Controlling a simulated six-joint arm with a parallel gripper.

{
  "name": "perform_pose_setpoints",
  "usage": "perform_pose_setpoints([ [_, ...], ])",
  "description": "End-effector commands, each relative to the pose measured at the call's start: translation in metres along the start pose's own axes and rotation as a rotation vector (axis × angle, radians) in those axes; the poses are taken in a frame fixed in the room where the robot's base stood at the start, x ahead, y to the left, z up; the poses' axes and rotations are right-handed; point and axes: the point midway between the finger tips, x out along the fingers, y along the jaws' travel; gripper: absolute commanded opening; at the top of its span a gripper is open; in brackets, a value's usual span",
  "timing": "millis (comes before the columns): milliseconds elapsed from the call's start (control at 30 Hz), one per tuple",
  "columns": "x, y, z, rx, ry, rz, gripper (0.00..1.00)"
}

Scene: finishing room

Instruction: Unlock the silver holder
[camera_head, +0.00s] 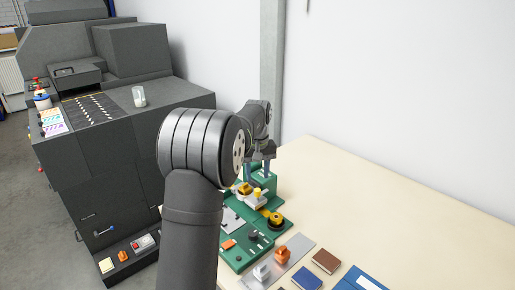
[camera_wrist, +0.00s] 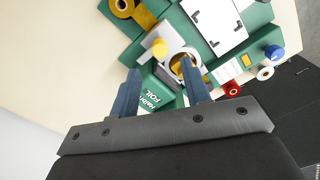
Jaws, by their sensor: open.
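The green foil machine (camera_head: 245,252) stands on the pale table, lettered "FOIL" on a green block in the wrist view (camera_wrist: 160,98). A silver-white holder (camera_head: 258,205) with a yellow knob (camera_head: 257,192) sits on it. In the wrist view the holder (camera_wrist: 177,40) shows beside the yellow knob (camera_wrist: 159,48) and a gold ring-like part (camera_wrist: 180,68). My gripper (camera_head: 259,168) is open above the machine's back part. In the wrist view its fingers (camera_wrist: 160,70) stand apart, near the knob and gold part. I cannot tell whether a finger touches them, or the lock's state.
A gold roll (camera_head: 273,219) sits on the machine's right side. A grey plate (camera_head: 297,248) carries an orange piece (camera_head: 282,255) and a silver piece (camera_head: 262,272). Brown (camera_head: 326,261) and blue (camera_head: 307,278) blocks lie nearby. A dark machine (camera_head: 120,140) stands left; the table's right is clear.

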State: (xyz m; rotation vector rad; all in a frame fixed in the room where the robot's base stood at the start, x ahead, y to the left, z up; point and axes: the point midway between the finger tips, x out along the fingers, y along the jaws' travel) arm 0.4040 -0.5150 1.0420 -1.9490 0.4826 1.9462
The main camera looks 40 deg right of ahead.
Motion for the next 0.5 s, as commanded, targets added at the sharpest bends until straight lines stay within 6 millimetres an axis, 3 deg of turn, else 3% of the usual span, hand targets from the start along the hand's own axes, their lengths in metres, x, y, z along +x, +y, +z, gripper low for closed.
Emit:
perform_pose_setpoints([
  [200, -0.055, 0.0, 0.0, 0.0, 0.003, 0.001, 0.43],
  [500, -0.102, 0.0, -0.001, 0.0, 0.002, 0.001, 0.43],
])
